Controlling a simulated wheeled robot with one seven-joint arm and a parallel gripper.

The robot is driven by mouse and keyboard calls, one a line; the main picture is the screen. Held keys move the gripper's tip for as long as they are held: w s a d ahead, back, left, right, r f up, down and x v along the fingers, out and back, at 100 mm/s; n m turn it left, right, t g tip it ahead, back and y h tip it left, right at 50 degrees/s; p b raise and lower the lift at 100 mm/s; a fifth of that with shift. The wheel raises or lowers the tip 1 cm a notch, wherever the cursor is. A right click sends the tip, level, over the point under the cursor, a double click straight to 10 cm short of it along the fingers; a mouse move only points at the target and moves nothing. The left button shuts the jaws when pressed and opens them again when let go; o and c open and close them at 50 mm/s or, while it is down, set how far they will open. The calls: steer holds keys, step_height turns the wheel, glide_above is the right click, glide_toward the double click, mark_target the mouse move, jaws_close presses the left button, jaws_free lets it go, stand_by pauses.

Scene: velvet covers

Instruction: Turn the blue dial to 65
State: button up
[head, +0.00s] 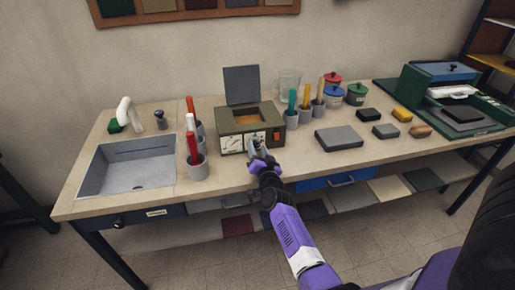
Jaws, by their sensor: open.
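An olive-green box-shaped device (237,119) stands on the bench with its lid (242,86) raised. Its front has a pale scale panel (230,143) at the left and a small orange-red switch (277,136) at the right. My gripper (256,150) is open right in front of this face, between the panel and the switch. The blue dial cannot be made out clearly; the gripper covers that part of the front. I cannot tell whether the fingers touch anything, and the scale marks are too small to read.
A sink (128,168) lies at the left. Cups with coloured handles (197,167) stand beside the device on both sides. A grey block (338,138) and several small blocks lie to the right, before a green press (440,95). The bench's front edge (225,187) runs under my arm.

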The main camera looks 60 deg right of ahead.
steer(key=p+v, duration=0.3)
steer(key=v, duration=0.3)
steer(key=shift+s+a+r, duration=0.1)
steer(key=shift+r, duration=0.05)
steer(key=shift+s+a+p, duration=0.35)
steer(key=r, duration=0.2)
steer(key=w+a+r+n+t, duration=0.1)
steer(key=shift+r, duration=0.35)
steer(key=s+a+r+n+t+y+b, duration=0.1)
steer(key=s+a+r+n+t+y, duration=0.25)
steer(key=a, duration=0.65)
steer(key=s+a+n+y, duration=0.3)
steer(key=s+a+n, duration=0.25)
steer(key=a, duration=0.45)
steer(key=s+a+r+n+t+y+b, duration=0.1)
steer(key=s+a+r+n+y, duration=0.15)
steer(key=s+a, duration=0.45)
steer(key=s+a+r+n+g+y, duration=0.1)
steer(key=s+a+n+y, duration=0.3)
steer(key=s+a, duration=0.6)
steer(key=a+g, duration=0.1)
steer(key=a, duration=0.2)
steer(key=shift+r+y+b, duration=0.3)
steer(key=shift+y+b, duration=0.05)
steer(key=shift+y, duration=0.05)
